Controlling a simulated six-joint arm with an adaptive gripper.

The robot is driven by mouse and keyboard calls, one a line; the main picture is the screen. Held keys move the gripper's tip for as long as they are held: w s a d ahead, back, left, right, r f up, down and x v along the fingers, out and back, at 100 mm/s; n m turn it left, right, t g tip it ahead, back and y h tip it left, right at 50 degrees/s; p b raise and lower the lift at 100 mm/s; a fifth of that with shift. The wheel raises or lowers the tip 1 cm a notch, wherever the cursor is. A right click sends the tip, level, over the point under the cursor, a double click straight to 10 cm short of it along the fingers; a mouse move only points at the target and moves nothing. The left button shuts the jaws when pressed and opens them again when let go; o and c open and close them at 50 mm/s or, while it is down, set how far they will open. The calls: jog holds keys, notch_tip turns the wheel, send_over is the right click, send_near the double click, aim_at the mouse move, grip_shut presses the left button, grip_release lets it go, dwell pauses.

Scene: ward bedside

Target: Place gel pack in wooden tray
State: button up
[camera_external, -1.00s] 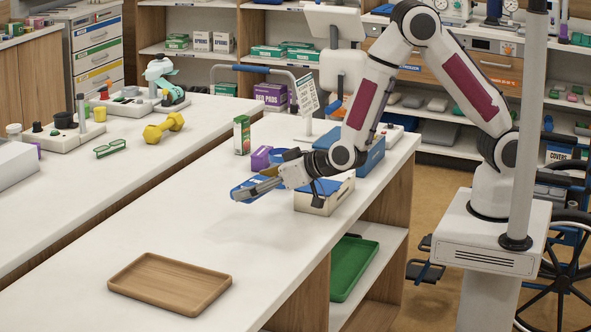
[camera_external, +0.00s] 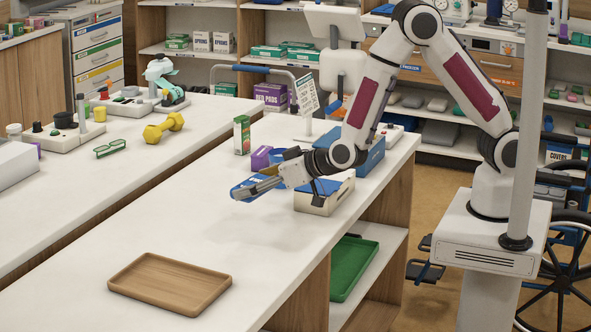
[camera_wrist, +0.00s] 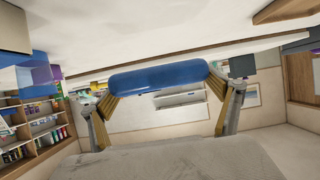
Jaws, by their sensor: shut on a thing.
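My gripper (camera_external: 258,187) is shut on the blue gel pack (camera_external: 240,191) and holds it above the white counter. In the wrist view the gel pack (camera_wrist: 158,82) spans between the two fingers, with a yellowish pad against each end. The wooden tray (camera_external: 170,284) lies empty on the counter at the front left, well away from my gripper. A corner of a wooden thing, perhaps the tray, shows at the top right of the wrist view.
A green tray (camera_external: 353,268) is on the shelf below. The counter between gripper and wooden tray is clear.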

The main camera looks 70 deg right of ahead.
jog(key=shift+s+a+f, duration=0.15)
jog(key=shift+a, duration=0.15)
jog(key=a+f+n+y, duration=0.2)
jog(key=a+n+y, duration=0.1)
jog(key=a, duration=1.5)
notch_tip(320, 180, up, 3)
jog(key=n+g+y, duration=0.2)
jog(key=n+y, duration=0.1)
send_over(180, 289)
jog(key=shift+r, duration=0.2)
jog(key=shift+f, duration=3.15)
jog(key=shift+f, duration=1.9)
